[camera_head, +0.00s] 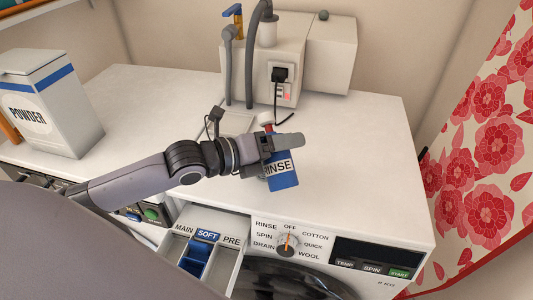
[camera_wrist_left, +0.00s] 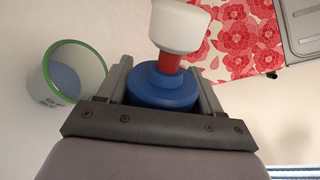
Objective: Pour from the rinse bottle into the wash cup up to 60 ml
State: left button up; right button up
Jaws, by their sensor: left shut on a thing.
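The bottle leans slightly in the head view. The left wrist view shows its blue shoulder (camera_wrist_left: 162,88), red neck and white top piece between the fingers of my left gripper (camera_wrist_left: 165,85). A white cup with a green rim (camera_wrist_left: 80,45), likely the wash cup, is left of the bottle there, with bluish contents; their level against any mark is unreadable. I cannot make the cup out in the head view.
A powder box (camera_head: 52,103) stands at the left of the washer top (camera_head: 360,170). A white wall unit with pipes and a plug (camera_head: 280,75) is at the back. The detergent drawer (camera_head: 222,262) is open in front. The top's right side is clear beside a floral curtain (camera_head: 488,140).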

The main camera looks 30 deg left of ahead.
pick_arm(q)
jog(key=shift+w+a+r+n+g+h+p, duration=0.15)
jog(key=shift+r+n+g+p, duration=0.15)
jog(key=shift+n, duration=0.3)
jog(key=shift+r+n+g+h+p, duration=0.1)
jog(key=shift+n+g+h+p, duration=0.1)
jog(key=shift+n+p, duration=0.3)
dwell(3.7)
jog(key=shift+f+m+b, duration=0.4)
jog(key=shift+b, duration=0.25)
jog(key=shift+f+m+t, duration=0.1)
jog(key=shift+m+t, duration=0.3)
jog(key=shift+m, duration=0.4)
jog(key=shift+y+b, duration=0.4)
jog(key=shift+y, duration=0.05)
